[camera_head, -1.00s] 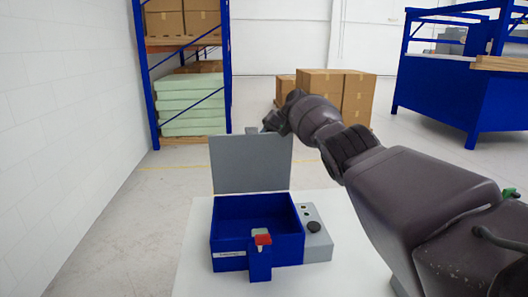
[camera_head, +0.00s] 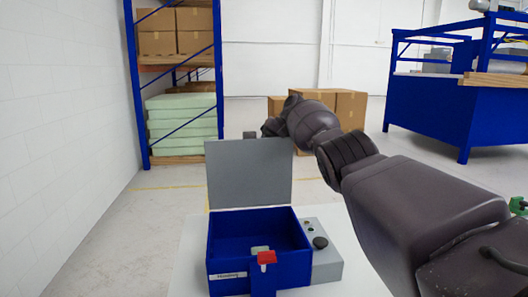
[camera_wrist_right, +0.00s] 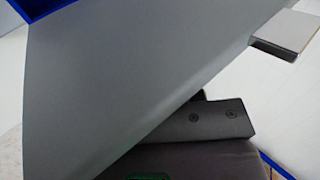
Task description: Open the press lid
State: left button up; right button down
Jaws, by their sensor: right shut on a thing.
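The press is a blue open-topped box (camera_head: 216,262) with a red latch (camera_head: 267,258) on its front. Its flat grey lid (camera_head: 248,175) stands raised, near upright, at the back edge of the box, and the inside of the box shows. My right arm reaches in from the right, and my right gripper (camera_head: 268,129) is at the lid's top edge, partly hidden behind it. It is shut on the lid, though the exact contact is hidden. In the right wrist view the lid (camera_wrist_right: 130,70) fills much of the picture, beside a dark gripper part (camera_wrist_right: 225,119). My left gripper is out of view.
The press stands on a white table (camera_head: 190,255), with a grey control box (camera_head: 325,262) with a black knob at its right. Behind are a blue shelf rack (camera_head: 135,80), cardboard boxes (camera_head: 350,110) and a blue workbench (camera_head: 430,115). A white wall (camera_head: 60,120) is at left.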

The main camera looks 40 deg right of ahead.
jog(key=c, duration=0.7)
grip_release()
jog(key=shift+c, duration=0.2)
pick_arm(q)
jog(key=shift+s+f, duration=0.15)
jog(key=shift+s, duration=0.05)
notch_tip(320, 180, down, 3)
jog(key=b, duration=0.3)
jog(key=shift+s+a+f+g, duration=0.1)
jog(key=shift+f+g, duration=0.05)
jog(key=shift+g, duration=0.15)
pick_arm(e)
jog(key=v, duration=1)
jog(key=shift+d+r, duration=0.25)
jog(key=shift+r, duration=0.05)
jog(key=shift+s, duration=0.1)
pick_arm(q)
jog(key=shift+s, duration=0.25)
pick_arm(e)
jog(key=shift+r, duration=0.1)
